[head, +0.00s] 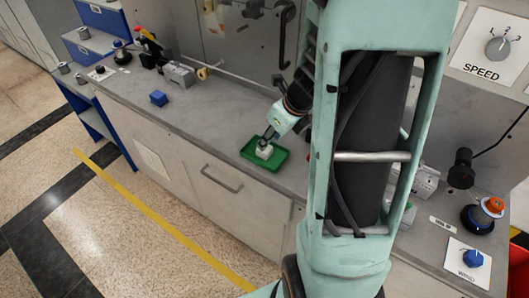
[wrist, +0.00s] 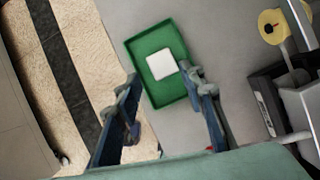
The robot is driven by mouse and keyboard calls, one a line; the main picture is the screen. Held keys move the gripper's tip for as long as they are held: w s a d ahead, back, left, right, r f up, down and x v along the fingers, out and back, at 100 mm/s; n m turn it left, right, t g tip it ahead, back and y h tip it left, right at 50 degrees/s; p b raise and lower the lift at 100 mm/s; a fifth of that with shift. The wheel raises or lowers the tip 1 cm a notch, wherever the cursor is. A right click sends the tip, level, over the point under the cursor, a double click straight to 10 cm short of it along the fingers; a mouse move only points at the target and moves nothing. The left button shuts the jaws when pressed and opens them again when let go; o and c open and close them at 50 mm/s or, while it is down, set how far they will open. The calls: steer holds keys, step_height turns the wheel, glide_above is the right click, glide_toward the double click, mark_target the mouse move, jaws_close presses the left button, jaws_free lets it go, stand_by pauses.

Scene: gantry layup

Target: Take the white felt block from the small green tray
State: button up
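The white felt block (head: 264,151) sits in the small green tray (head: 277,161) on the grey counter, near its front edge. In the wrist view the block (wrist: 162,64) lies near the middle of the tray (wrist: 150,43), apart from its rim. My gripper (head: 268,138) is just above the block in the head view.
Grey fixtures (head: 180,74) and a yellow roll (head: 203,73) stand at the back left. The yellow roll also shows in the wrist view (wrist: 272,27). The counter around the tray is mostly clear.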

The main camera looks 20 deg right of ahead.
mark_target(265, 151)
steer(key=b+x, duration=0.1)
steer(key=x, duration=0.4)
steer(key=shift+w+d+f+b, duration=0.1)
steer(key=shift+w+f+b, duration=0.05)
steer(key=shift+f+b, duration=0.25)
steer(key=c, duration=0.6)
